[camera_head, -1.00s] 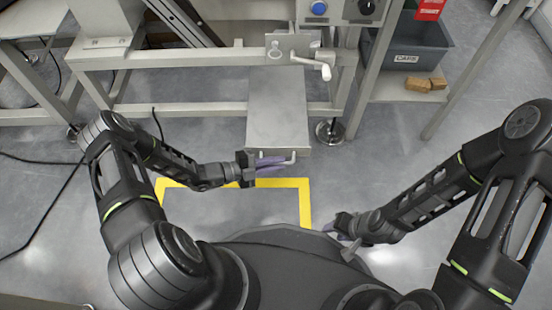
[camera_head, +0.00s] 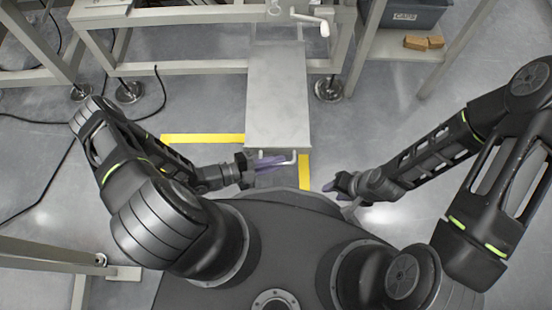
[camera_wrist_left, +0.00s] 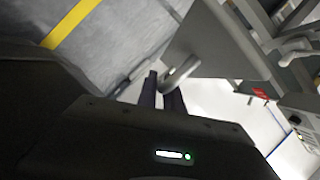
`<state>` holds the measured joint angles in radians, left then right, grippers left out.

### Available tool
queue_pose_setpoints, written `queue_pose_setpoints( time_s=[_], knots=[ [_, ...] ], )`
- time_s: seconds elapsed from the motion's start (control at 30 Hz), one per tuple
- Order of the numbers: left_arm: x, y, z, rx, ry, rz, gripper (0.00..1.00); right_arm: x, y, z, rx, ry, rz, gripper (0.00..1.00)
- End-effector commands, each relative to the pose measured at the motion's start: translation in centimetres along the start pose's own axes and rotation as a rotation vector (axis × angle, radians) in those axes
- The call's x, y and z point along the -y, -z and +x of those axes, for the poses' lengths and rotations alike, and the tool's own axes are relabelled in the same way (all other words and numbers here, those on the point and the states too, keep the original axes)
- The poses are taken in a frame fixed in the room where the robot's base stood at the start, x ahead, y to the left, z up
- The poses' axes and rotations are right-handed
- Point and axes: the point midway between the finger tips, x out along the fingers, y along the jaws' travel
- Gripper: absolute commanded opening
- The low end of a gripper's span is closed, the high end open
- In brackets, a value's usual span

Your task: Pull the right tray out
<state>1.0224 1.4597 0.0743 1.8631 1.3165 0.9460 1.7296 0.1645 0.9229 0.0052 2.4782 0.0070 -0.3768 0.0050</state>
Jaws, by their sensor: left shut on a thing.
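The right tray (camera_head: 278,95) is a long, flat grey metal tray that sticks out from under the bench frame towards me in the head view. A pale handle (camera_head: 292,157) is on its near end. My left gripper (camera_head: 272,162) is shut on this handle, with its purple fingers at the tray's near edge. In the left wrist view the two dark fingers (camera_wrist_left: 163,92) meet the light handle (camera_wrist_left: 181,72), and the tray (camera_wrist_left: 205,45) fills the area beyond. My right gripper (camera_head: 336,185) is apart from the tray, to its right; its finger gap is not clear.
The grey bench frame (camera_head: 190,68) stands behind the tray, with a levelling foot (camera_head: 328,90) at right. A crank handle (camera_head: 310,20) is above the tray. A grey bin (camera_head: 405,15) and brown blocks (camera_head: 423,42) sit at upper right. Yellow floor tape (camera_head: 200,139) lies near the tray.

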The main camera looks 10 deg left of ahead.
Motion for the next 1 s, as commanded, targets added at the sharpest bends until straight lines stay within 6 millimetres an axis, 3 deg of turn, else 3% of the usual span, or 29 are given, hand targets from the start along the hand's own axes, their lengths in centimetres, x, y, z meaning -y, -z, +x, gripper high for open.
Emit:
queue_pose_setpoints(
  time_s=[0.07,0.1,0.33,0.67,1.0],
  knots=[
    [-0.1,-0.1,-0.1,0.002,-0.002,0.000,0.00,0.0,0.0,0.0,0.000,0.000,0.000,0.36],
    [-0.1,-0.1,-0.1,0.002,-0.002,0.000,0.14,0.0,0.0,0.0,0.000,0.000,0.000,0.36],
    [0.0,-0.1,0.0,0.001,-0.001,0.000,0.32,0.0,0.0,0.0,0.000,0.000,0.000,0.36],
    [0.1,-0.1,-0.3,0.001,0.000,0.000,0.32,0.0,0.0,-0.1,0.000,0.000,0.000,0.36],
    [0.2,-0.1,-5.1,0.003,-0.001,0.000,0.32,0.4,-0.1,-1.2,0.006,0.000,-0.001,0.36]
  ],
)
